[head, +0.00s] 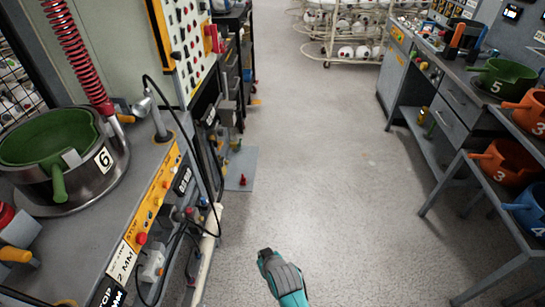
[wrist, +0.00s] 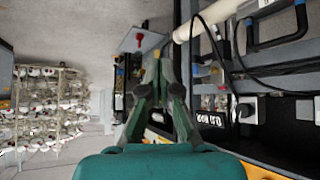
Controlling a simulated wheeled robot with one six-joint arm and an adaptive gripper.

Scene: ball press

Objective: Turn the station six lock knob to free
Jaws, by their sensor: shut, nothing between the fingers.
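Station six is the bench at the left of the head view, with a number 6 plate (head: 103,158) on a dark round mould holder with a green bowl (head: 45,140). Its orange front panel (head: 158,195) carries a red stop button (head: 141,238) and several small knobs. I cannot tell which of them is the lock knob, nor its setting. My gripper (head: 266,256) is teal and grey, low over the aisle floor, right of the bench and apart from it. Its fingers are together and empty, as the wrist view also shows (wrist: 159,62).
Black cables (head: 215,170) loop off the bench front, and a cream pipe (head: 205,262) runs below it. A tall control board (head: 187,45) stands behind. The right bench (head: 440,115) holds numbered bowls. A rack of balls (head: 345,30) stands at the far end. The aisle floor is clear.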

